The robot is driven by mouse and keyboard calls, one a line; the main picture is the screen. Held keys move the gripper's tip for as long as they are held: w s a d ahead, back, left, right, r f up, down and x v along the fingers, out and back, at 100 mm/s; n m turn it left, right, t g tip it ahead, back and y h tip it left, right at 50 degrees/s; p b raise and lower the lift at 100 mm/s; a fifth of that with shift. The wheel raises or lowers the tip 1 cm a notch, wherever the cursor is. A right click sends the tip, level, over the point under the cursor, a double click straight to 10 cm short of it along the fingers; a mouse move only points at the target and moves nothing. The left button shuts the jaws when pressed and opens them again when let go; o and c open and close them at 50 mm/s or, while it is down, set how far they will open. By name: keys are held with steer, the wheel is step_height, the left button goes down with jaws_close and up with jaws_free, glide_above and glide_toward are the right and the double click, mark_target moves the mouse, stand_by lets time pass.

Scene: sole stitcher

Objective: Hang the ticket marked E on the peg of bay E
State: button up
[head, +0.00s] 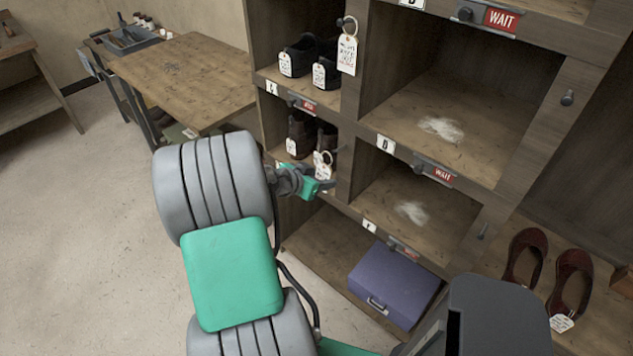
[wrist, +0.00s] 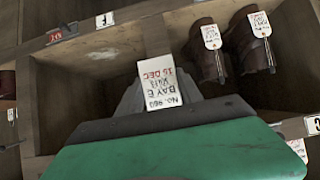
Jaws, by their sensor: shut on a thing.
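My gripper (head: 326,184) is shut on a white ticket (wrist: 160,85), whose print reads No. 960, Bay E, 15 DEC, upside down in the wrist view. The gripper's green body (wrist: 175,150) fills the bottom of the wrist view and hides the ticket's ring end. Bay E's letter plate and its peg cannot be made out in either view.
Tagged dark boots (head: 301,132) stand in the left middle bay. Another ticket (head: 347,54) hangs by its ring from the upper post. Bare pegs (head: 567,97) (head: 484,231) project on the right post. A purple case (head: 394,284) sits in a bottom bay; red shoes (head: 572,277) lie right.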

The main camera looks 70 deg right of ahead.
steer(key=d, duration=0.1)
steer(key=s+d+f+b, duration=0.1)
steer(key=d, duration=0.1)
steer(key=s+d+b, duration=0.1)
steer(key=d, duration=0.1)
steer(key=shift+s+d+f, duration=0.15)
steer(key=shift+d+f, duration=0.05)
steer(key=shift+d, duration=0.05)
stand_by(0.4)
stand_by(0.5)
steer(key=o, duration=1.4)
steer(key=shift+r, duration=0.1)
